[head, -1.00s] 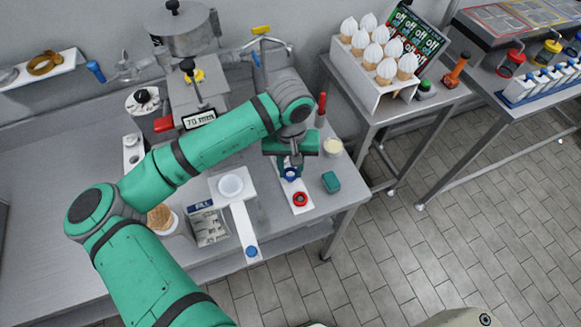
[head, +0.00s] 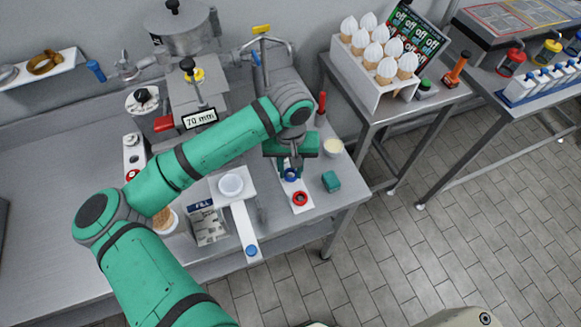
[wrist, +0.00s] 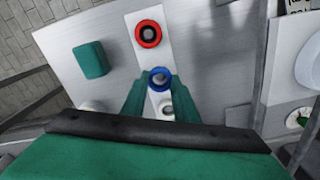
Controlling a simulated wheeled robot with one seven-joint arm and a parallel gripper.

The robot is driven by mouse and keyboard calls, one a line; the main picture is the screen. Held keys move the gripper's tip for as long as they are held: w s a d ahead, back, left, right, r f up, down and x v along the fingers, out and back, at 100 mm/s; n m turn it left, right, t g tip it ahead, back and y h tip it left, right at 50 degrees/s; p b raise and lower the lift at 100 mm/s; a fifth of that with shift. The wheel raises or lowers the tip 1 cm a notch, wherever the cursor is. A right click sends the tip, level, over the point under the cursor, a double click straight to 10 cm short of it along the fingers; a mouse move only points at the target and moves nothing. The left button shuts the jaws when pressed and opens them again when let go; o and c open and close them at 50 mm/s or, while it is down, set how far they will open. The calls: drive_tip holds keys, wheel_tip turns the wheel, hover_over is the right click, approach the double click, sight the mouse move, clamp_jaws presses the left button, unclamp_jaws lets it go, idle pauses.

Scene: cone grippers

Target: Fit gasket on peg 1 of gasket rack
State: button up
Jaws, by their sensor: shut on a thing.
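A blue ring gasket (wrist: 160,78) sits between the two green fingertips of my gripper (wrist: 160,84) in the wrist view; the gripper is shut on it. In the head view the blue gasket (head: 291,175) shows under my gripper (head: 290,167), over the white gasket rack (head: 297,187). A red ring (wrist: 148,33) is on the rack's end, nearer the table's front edge. Pale round pegs (wrist: 165,108) show on the rack behind the blue gasket, partly hidden by my gripper. I cannot tell whether the blue gasket is around a peg or above it.
A green block (head: 331,181) lies right of the rack. A cream-topped cup (head: 333,147) and a red-handled tool (head: 321,105) stand behind it. Left of the rack is a white arm with a round dish (head: 231,185). The table edge is close in front.

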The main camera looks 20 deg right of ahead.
drive_tip(key=shift+f, duration=0.7)
drive_tip(key=o, duration=1.2)
drive_tip(key=shift+r, duration=0.1)
wheel_tip(320, 180, up, 11)
drive_tip(key=shift+f, duration=0.2)
